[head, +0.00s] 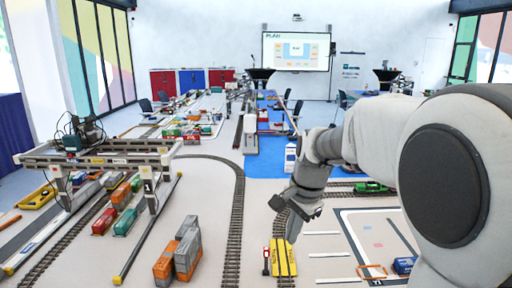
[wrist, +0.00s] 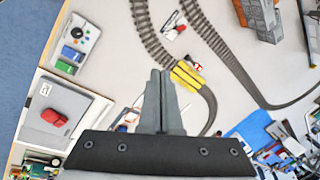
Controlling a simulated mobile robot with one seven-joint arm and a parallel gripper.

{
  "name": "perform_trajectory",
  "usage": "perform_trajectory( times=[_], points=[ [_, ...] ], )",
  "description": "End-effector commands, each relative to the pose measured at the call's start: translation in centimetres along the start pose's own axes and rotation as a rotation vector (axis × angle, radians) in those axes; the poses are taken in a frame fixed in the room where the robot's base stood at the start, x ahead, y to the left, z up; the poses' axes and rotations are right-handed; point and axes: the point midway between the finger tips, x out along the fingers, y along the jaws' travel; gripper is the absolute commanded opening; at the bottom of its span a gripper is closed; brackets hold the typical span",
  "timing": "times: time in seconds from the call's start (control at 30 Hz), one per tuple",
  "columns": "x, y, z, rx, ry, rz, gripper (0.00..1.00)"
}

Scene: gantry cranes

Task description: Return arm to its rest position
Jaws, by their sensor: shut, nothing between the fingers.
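My gripper (head: 292,236) hangs from my white and grey arm on the right of the head view, with its fingers pointing down over the table beside a yellow plate (head: 283,258). In the wrist view the two grey fingers of my gripper (wrist: 161,74) lie together with nothing between them. The yellow plate (wrist: 187,76) shows just beyond the fingertips there. I cannot tell the exact height of the fingers above the table.
A gantry crane (head: 95,158) stands over containers at the left. Grey and orange containers (head: 187,249) stand left of the curved track (head: 235,215). A green vehicle (head: 371,187) is near my arm. The wrist view also shows a red car (wrist: 55,117) and a control box (wrist: 76,44).

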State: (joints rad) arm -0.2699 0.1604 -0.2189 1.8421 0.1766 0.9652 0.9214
Motion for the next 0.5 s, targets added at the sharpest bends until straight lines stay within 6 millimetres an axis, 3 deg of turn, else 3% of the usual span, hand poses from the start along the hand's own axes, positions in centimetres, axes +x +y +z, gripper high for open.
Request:
perform_trajectory(
  times=[0.03,0.2,0.5],
  points=[
    [-1.5,1.2,0.4,-0.048,0.008,-0.021,0.00],
    [-5.0,5.3,1.9,-0.244,0.048,-0.067,0.00],
    [-8.6,12.8,5.2,-0.599,0.173,-0.102,0.00]
  ],
)
